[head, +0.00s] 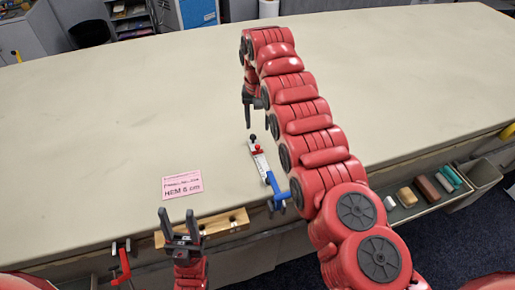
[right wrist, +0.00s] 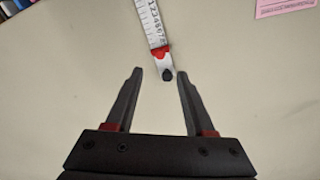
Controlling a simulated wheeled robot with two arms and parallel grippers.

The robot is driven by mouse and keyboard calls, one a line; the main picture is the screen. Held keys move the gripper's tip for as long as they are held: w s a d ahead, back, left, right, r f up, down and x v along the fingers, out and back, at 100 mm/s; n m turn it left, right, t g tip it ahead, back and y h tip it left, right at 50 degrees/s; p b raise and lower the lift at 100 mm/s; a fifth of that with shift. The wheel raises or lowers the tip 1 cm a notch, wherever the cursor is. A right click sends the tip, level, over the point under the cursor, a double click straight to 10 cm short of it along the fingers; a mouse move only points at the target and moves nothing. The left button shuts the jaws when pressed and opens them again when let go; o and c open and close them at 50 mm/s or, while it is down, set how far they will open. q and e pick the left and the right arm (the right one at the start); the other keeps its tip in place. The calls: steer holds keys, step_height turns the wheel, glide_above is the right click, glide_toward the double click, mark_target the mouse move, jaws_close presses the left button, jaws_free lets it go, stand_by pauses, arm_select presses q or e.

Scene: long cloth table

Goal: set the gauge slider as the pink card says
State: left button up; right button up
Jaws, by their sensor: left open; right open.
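The pink card (head: 182,186) lies flat on the table at left of centre; its large line reads "HEM 6 cm". The gauge (head: 262,163) is a white ruler with printed numbers, its near end by a blue clamp (head: 277,190) at the table edge. In the right wrist view the slider (right wrist: 160,53) is just past the last visible numbers. My left gripper (head: 180,222) is open and empty at the front edge.
A wooden strip (head: 222,226) is at the table's front edge near my left gripper. A red clamp (head: 122,265) is at lower left. A side tray (head: 425,207) holds several coloured blocks. The far table (head: 400,60) is clear.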

steer(key=p, duration=0.2)
glide_above(258, 146)
step_height(258, 146, down, 5)
step_height(258, 146, down, 3)
steer(key=shift+f+b, duration=0.1)
steer(key=shift+b, duration=0.35)
steer(key=shift+a+f, duration=0.1)
steer(key=shift+f, duration=0.5)
jaws_close()
stand_by(0.4)
